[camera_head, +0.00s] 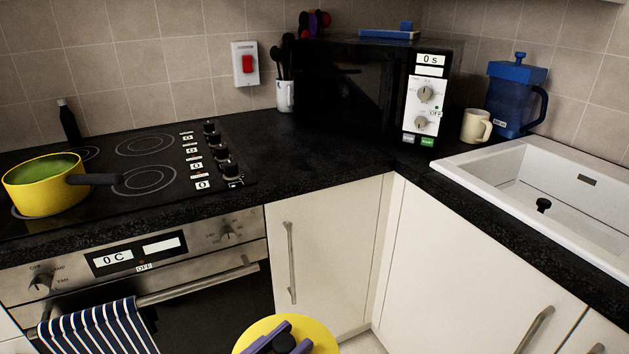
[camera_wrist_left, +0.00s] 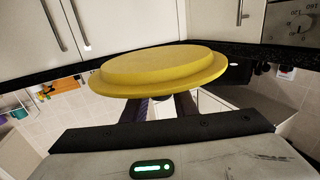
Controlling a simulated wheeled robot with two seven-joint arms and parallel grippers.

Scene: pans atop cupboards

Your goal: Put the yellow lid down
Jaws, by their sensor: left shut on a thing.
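The yellow lid (camera_head: 310,328) is a round disc at the bottom middle of the head view, in front of the cupboards and below counter height. My left gripper (camera_head: 281,342) is shut on its dark knob, with the purple fingers on either side. In the left wrist view the yellow lid (camera_wrist_left: 160,68) fills the middle, its rim stepped, and the left gripper's fingers (camera_wrist_left: 160,108) reach its knob, mostly hidden. A yellow pan (camera_head: 42,196) with a dark handle and green inside sits uncovered on the hob at the left. My right gripper is not in view.
The black worktop (camera_head: 290,155) is clear between the hob (camera_head: 140,175) and the microwave (camera_head: 370,90). A cream mug (camera_head: 475,126) and blue jug (camera_head: 515,95) stand behind the white sink (camera_head: 540,190). A striped towel (camera_head: 95,328) hangs on the oven handle.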

